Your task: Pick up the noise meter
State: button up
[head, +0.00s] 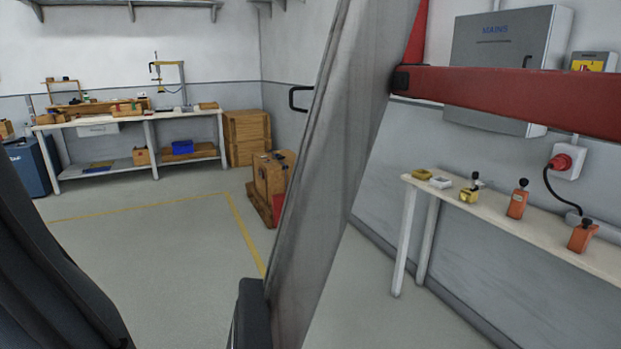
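Several small handheld devices stand on a narrow pale shelf table (550,239) at the right. Two are orange with a black ball-like top: one upright orange device (517,203) and another orange device (582,238) nearer the right edge. A yellow device (468,195) with a dark knob stands to their left. The noise meter is likely among these, but I cannot tell which one it is. My gripper is not in view, so its state does not show.
A grey slanted panel (345,150) and a red bar (510,98) cross the near view, in front of the shelf side. A workbench (130,121) stands at the back left, a wooden crate (272,174) mid-floor. The floor inside the yellow line (150,207) is clear.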

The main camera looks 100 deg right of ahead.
aim_at(519, 197)
jog(key=z, duration=5.5)
jog(key=i, duration=1.4)
jog(key=u, duration=0.4)
jog(key=i, duration=1.25)
jog(key=u, duration=0.75)
